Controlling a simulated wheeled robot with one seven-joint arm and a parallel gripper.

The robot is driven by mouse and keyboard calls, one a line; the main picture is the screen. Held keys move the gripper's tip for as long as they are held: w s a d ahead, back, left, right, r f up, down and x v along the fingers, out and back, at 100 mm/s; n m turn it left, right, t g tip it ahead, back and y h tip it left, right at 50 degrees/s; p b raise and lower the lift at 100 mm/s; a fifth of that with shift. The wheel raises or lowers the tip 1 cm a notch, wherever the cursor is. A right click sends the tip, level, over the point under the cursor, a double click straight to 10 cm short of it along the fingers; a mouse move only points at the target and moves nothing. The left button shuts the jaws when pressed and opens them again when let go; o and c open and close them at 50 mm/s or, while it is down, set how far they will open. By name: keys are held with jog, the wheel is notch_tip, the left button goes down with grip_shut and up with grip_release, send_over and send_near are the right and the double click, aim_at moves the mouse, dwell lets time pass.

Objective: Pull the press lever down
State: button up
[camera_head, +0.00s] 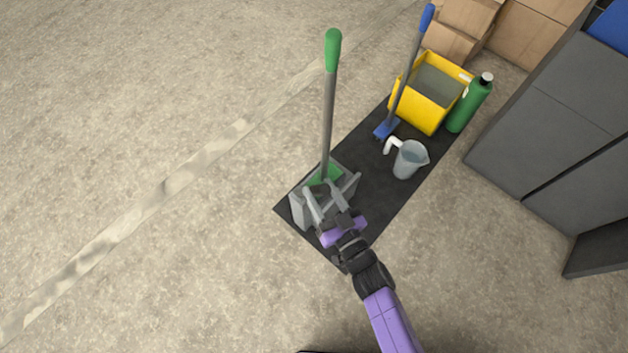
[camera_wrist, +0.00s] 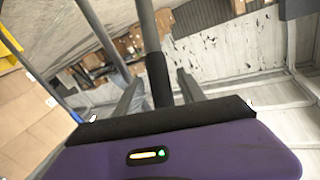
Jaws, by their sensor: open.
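A grey wringer bucket (camera_head: 298,212) stands on the near end of a black mat (camera_head: 382,205), with a green-handled mop (camera_head: 328,110) upright in it. My gripper (camera_head: 333,198) reaches over the bucket's near side and hides part of it. In the wrist view a grey bar with a black grip (camera_wrist: 157,78), which looks like the press lever, stands between the two grey fingers of my gripper (camera_wrist: 160,88). The fingers are apart, with visible gaps beside the grip, so it looks unclamped. The lever is hard to pick out in the head view.
Farther along the mat are a clear jug (camera_head: 409,160), a blue mop (camera_head: 408,75), a yellow bucket (camera_head: 417,108) and a green bottle (camera_head: 470,103). Dark grey cabinets (camera_head: 545,115) stand at right, cardboard boxes (camera_head: 452,42) behind. The floor at left is clear.

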jog(key=shift+b+x, duration=0.35)
jog(key=shift+x, duration=1.5)
grip_shut()
